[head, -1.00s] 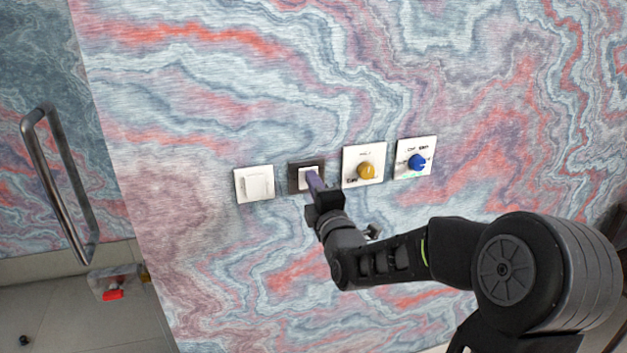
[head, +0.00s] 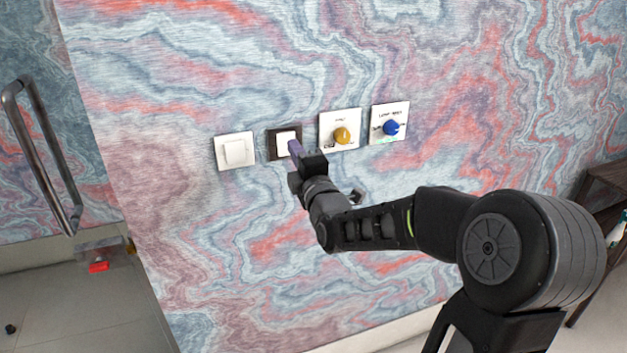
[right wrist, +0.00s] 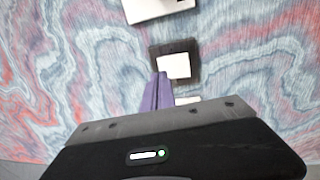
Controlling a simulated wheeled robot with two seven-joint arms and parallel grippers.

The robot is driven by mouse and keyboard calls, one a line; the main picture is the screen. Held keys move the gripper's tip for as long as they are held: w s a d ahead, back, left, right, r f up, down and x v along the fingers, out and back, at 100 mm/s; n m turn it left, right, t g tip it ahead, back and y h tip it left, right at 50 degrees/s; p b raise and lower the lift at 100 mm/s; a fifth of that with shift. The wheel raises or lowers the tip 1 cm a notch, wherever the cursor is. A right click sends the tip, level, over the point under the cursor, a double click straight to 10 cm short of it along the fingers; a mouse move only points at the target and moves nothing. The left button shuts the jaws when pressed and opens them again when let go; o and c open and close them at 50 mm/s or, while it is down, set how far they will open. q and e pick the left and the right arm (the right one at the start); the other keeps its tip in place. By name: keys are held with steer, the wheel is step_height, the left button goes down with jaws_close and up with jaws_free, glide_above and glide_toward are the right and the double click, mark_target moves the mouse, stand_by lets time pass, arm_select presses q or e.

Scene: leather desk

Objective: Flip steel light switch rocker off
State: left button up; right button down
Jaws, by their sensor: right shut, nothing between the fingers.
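The switch with a dark metallic-looking frame (head: 271,153) and a pale rocker (head: 284,138) is on the marbled wall, second from left in the row. It also shows in the right wrist view (right wrist: 174,65). My right gripper (head: 293,146) is shut and empty, its purple fingers pointing at the wall. In the head view the fingertips overlap the rocker's right edge; in the right wrist view (right wrist: 160,78) they show at its lower left edge. I cannot tell whether they touch it. The rocker's tilt is too small to read. My left gripper is not in view.
A white switch (head: 236,151) is left of the dark-framed one. To the right are plates with a yellow knob (head: 342,135) and a blue knob (head: 391,127). A metal handle (head: 45,150) stands out at far left. The wall below the row is clear.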

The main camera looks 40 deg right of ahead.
steer(key=s+a+r+b, duration=0.1)
steer(key=s+a+b, duration=0.1)
steer(key=s, duration=0.7)
steer(key=shift+s+a, duration=0.35)
steer(key=shift+a, duration=0.3)
steer(key=shift+r, duration=0.1)
